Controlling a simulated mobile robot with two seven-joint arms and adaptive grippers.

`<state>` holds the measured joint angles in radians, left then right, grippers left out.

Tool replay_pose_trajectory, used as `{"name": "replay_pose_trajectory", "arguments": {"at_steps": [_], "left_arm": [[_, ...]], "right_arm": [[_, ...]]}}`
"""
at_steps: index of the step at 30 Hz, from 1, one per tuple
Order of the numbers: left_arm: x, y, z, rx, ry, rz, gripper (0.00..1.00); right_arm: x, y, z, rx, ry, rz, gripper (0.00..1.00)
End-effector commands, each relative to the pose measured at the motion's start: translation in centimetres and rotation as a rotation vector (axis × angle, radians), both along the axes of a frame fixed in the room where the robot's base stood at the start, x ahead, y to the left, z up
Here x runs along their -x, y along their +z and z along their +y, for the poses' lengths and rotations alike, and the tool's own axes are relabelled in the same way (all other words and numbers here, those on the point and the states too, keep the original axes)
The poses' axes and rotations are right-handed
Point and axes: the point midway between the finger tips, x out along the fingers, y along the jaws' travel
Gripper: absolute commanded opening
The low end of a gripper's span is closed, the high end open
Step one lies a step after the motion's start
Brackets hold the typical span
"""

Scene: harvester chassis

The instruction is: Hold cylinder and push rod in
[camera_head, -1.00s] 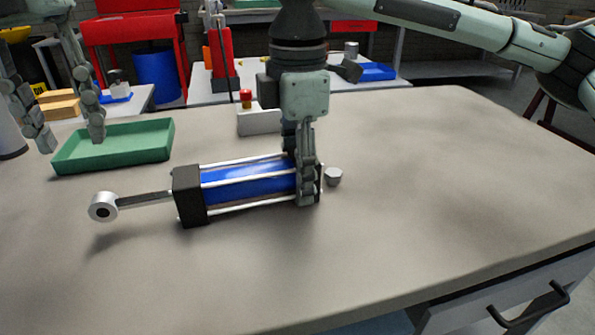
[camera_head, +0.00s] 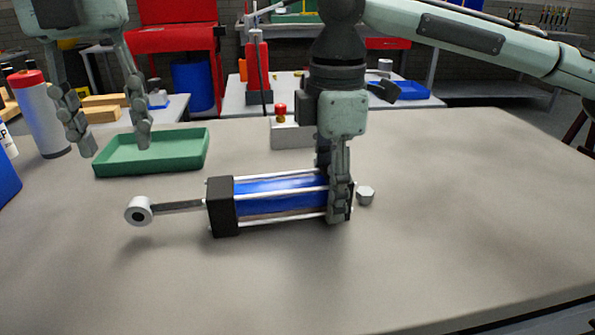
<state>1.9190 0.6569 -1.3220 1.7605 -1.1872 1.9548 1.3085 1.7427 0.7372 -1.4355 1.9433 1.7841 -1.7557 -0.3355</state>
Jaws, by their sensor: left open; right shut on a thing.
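The blue cylinder (camera_head: 280,196) lies on its side on the workbench, with a black end block (camera_head: 222,206) on its left and light tie rods along its body. The rod (camera_head: 178,207) sticks out to the left and ends in a silver eye (camera_head: 139,211). My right gripper (camera_head: 340,205) comes down from above and is shut on the cylinder near its right end, which it partly hides. My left gripper (camera_head: 115,145) is open and empty, pointing down by the green tray, above and left of the rod eye and apart from it.
The green tray (camera_head: 103,170) sits behind the rod. A white box with a red button (camera_head: 291,133) stands behind. A white bottle (camera_head: 40,120) stands at left. The bench's right and front are clear.

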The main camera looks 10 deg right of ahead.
Motion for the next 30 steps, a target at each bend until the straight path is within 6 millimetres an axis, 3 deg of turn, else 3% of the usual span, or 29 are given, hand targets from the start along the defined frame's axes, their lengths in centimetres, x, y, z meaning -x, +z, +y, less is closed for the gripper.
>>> {"name": "replay_pose_trajectory", "arguments": {"at_steps": [7,11,24,30], "left_arm": [[0.0,0.0,0.0,0.0,-0.023,0.0,0.43],[0.0,0.2,-0.1,0.0,-0.156,0.0,0.43],[0.0,1.3,-0.4,0.0,-1.183,-0.001,0.43],[0.0,1.6,-0.5,0.0,-1.523,0.0,0.43]], "right_arm": [[0.0,0.0,0.0,-0.001,-0.001,-0.002,0.0],[0.0,0.0,0.0,-0.001,-0.001,-0.002,0.0],[-0.1,0.1,0.0,-0.001,-0.001,-0.002,0.0],[-0.1,0.1,0.0,-0.001,-0.001,-0.002,0.0]]}}
